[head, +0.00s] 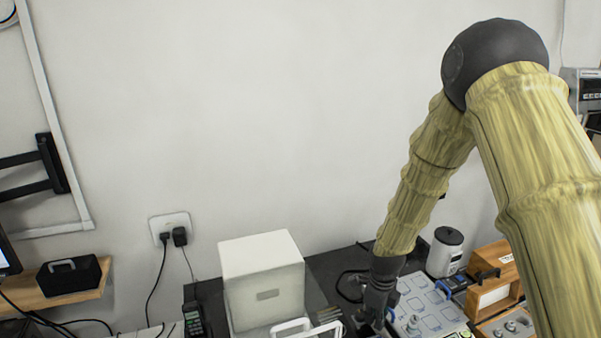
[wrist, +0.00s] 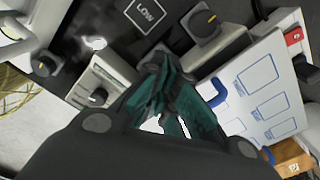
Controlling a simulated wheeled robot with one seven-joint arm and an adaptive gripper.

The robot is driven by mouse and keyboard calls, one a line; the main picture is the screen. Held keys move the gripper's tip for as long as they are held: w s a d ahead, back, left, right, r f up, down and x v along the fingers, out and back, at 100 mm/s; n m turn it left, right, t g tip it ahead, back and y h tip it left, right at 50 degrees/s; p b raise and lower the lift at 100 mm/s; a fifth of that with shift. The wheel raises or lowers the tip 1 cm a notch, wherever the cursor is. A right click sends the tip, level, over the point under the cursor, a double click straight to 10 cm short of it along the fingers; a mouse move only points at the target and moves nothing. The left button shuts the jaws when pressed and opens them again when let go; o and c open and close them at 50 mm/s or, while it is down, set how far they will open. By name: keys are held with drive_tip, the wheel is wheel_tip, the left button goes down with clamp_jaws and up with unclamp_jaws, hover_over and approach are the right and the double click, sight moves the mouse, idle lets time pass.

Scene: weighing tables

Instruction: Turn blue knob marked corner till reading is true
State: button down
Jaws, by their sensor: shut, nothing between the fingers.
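My gripper (head: 372,318) points down at the table among the equipment, left of a white panel (head: 422,305). In the wrist view its teal fingers (wrist: 165,75) are shut with nothing between them. A third dark knob (wrist: 45,65) is at far left. I cannot make out a blue knob, a corner mark or a reading. The panel has blue handle-like parts (wrist: 218,93) near the fingers.
A white box (head: 263,280) stands left of my gripper, with a phone-like device (head: 194,319) beside it. A metal canister (head: 445,251) and a wooden box (head: 490,285) stand to the right.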

wheel_tip(320, 180, down, 5)
drive_tip(key=b, duration=0.2)
drive_tip(key=shift+f+b, duration=0.15)
drive_tip(key=shift+b, duration=0.15)
drive_tip(key=shift+s+f, duration=0.15)
drive_tip(key=shift+s, duration=0.15)
drive_tip(key=shift+s+f, duration=0.2)
drive_tip(key=shift+s, duration=0.05)
drive_tip(key=shift+s+a+p, duration=0.2)
drive_tip(key=shift+a+p, duration=0.1)
drive_tip(key=shift+p, duration=0.6)
idle(0.8)
drive_tip(key=shift+w+a, duration=0.15)
drive_tip(key=shift+a, duration=0.05)
drive_tip(key=shift+w+a+r+p, duration=0.15)
drive_tip(key=shift+w+r+p, duration=0.1)
drive_tip(key=shift+r+p, duration=0.45)
drive_tip(key=r+p, duration=0.2)
drive_tip(key=r, duration=0.1)
drive_tip(key=r+p, duration=0.1)
drive_tip(key=shift+w+d+r, duration=0.2)
drive_tip(key=shift+d, duration=0.05)
drive_tip(key=shift+w+r, duration=0.15)
drive_tip(key=shift+r, duration=0.1)
